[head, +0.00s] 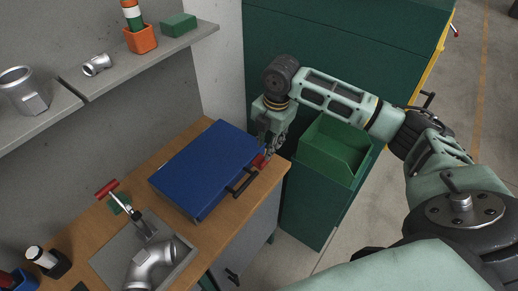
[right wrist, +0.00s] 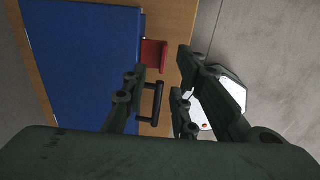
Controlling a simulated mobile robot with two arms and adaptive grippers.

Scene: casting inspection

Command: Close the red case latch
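The blue case (head: 205,165) lies shut on the wooden bench top, with a black handle (head: 242,182) on its front side. The red latch (head: 261,162) is on that side near the right corner, partly hidden by my right gripper in the head view. In the right wrist view the red latch (right wrist: 154,55) sticks out from the edge of the blue case (right wrist: 80,60), beside the handle (right wrist: 156,103). My right gripper (right wrist: 162,62) is open and empty, its fingers on either side of the latch's line; I cannot tell whether they touch it. My left gripper is not in view.
A toggle clamp with a red handle (head: 107,189) and a metal pipe fitting (head: 152,263) stand left of the case. A shelf (head: 120,68) with castings runs above. Open floor lies to the right.

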